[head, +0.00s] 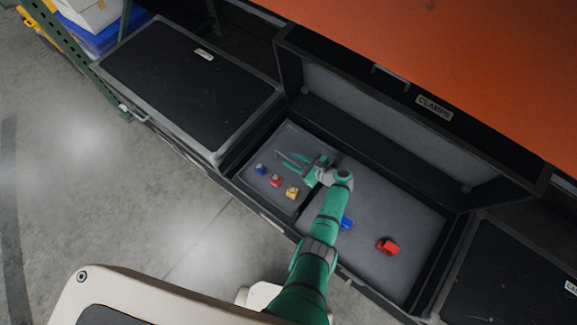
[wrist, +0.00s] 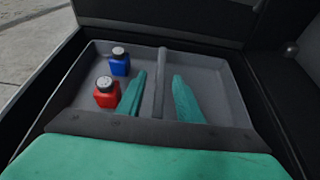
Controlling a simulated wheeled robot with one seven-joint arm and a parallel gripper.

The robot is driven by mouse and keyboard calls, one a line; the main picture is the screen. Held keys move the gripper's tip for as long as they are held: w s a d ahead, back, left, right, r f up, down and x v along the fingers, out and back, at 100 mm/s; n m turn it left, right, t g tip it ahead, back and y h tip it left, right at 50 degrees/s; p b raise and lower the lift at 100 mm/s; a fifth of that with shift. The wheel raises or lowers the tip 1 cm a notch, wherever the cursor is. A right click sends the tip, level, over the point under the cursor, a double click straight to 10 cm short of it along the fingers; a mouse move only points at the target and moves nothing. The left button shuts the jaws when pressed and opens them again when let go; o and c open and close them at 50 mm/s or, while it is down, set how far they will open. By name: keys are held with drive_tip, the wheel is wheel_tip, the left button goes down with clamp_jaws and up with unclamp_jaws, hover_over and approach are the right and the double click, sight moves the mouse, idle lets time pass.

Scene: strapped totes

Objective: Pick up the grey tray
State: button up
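The grey tray (head: 287,139) sits in the left part of the open tote in the head view. In the wrist view the tray (wrist: 212,82) shows a raised bar running across its middle. A blue bottle (head: 260,169), a red bottle (head: 276,180) and a yellow bottle (head: 292,192) stand in it. The wrist view shows only the blue bottle (wrist: 119,61) and the red bottle (wrist: 106,93). My gripper (head: 286,158) is over the tray. Its fingers (wrist: 160,78) are apart, one to each side of the bar, with no grip on it visible.
The open tote (head: 425,300) also holds a red item (head: 388,246) and a blue item (head: 347,223), partly behind my arm. Its lid (head: 385,125) stands open behind. A closed tote (head: 185,80) is to the left, another (head: 510,280) to the right. An orange shelf (head: 450,60) overhangs.

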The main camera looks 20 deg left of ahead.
drive_tip(key=shift+x, duration=1.45)
drive_tip(key=shift+r, duration=0.1)
clamp_jaws()
drive_tip(key=shift+d, duration=0.1)
